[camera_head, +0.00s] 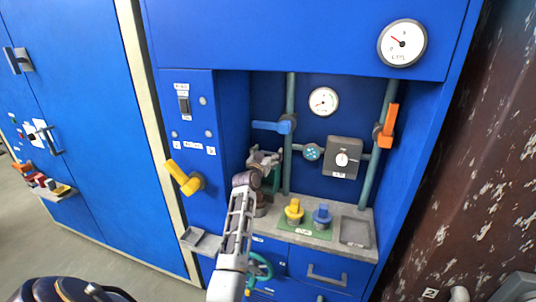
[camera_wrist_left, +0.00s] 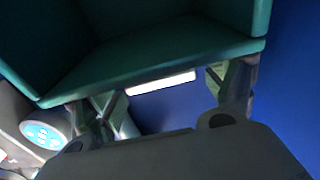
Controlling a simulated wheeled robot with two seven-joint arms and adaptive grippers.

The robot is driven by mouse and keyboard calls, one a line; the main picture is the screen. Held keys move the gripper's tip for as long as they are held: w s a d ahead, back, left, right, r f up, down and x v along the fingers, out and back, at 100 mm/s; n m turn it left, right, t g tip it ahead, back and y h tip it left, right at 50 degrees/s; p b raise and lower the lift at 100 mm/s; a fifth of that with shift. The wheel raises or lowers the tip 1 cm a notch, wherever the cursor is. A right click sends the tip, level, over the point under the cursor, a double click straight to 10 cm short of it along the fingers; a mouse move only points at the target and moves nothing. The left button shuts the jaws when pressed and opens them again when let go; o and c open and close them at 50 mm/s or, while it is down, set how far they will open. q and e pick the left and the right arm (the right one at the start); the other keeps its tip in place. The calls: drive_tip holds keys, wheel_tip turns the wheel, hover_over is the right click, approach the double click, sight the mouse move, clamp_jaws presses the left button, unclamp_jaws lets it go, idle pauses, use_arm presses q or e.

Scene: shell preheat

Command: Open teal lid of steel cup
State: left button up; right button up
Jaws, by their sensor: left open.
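My left gripper (camera_head: 264,158) is raised in the recess of the blue cabinet, in front of its left part. A teal part (camera_head: 272,180), which looks like the lid, shows just behind and below the gripper. A grey piece that may be the steel cup (camera_head: 262,208) shows below it, mostly hidden by my arm. In the left wrist view the teal lid (camera_wrist_left: 150,62) fills the top of the picture, close to the fingers. The two fingers (camera_wrist_left: 170,90) are spread apart at its lower edge; I cannot tell whether they touch it. My right gripper is not in view.
A yellow knob (camera_head: 294,211) and a blue knob (camera_head: 321,216) stand on the shelf beside a grey tray (camera_head: 355,232). A yellow handle (camera_head: 184,177) juts out at left.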

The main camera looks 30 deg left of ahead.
use_arm(q)
drive_tip(key=shift+w, duration=0.15)
drive_tip(key=c, duration=1.5)
